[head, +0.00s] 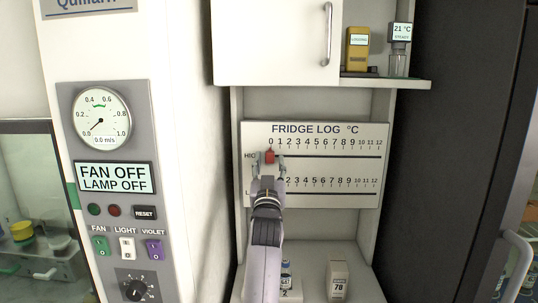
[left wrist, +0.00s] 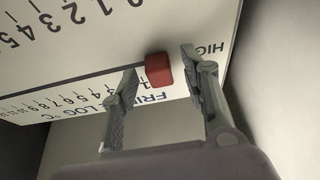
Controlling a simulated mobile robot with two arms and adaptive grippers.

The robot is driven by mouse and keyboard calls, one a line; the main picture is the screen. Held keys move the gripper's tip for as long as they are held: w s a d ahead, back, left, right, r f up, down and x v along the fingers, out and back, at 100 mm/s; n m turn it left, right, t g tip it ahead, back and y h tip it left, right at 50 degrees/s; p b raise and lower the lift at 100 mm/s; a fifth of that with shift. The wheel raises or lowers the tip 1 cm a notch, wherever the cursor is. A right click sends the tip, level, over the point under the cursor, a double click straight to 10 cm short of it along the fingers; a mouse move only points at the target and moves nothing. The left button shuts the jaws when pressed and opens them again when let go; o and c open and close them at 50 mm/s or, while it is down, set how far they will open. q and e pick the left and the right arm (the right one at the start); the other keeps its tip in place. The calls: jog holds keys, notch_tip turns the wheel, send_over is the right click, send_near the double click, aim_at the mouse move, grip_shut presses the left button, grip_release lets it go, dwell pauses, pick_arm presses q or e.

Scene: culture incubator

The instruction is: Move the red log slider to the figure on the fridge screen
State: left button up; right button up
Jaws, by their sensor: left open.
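The red log slider (head: 270,156) is a small red block on the upper rail of the white fridge log board (head: 320,200), close to the 0 mark at the left end. My left gripper (head: 268,163) is at the board, with its fingers on either side of the slider. In the left wrist view the red slider (left wrist: 158,70) shows between the tips of my open left gripper (left wrist: 158,62), with a visible gap at each side. My left arm hides part of the lower scale and any slider there. I cannot identify a fridge screen for certain. My right gripper is not in view.
A small display (head: 401,32) on the shelf (head: 395,83) reads 21 °C, beside a yellow device (head: 357,48). A white cabinet (head: 270,40) overhangs the board. A white box (head: 338,280) and a small bottle stand below. A control panel (head: 115,235) is at left.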

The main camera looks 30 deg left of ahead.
pick_arm(q)
jog(key=shift+w+a, duration=0.2)
jog(key=shift+w, duration=0.05)
jog(key=shift+s+d+r, duration=0.3)
jog(key=shift+s+r, duration=0.05)
jog(key=shift+c, duration=0.2)
jog(key=shift+d, duration=0.1)
jog(key=shift+c, duration=0.6)
jog(key=shift+w+a+f, duration=0.15)
jog(key=shift+a, duration=0.05)
jog(key=c, duration=0.4)
grip_shut()
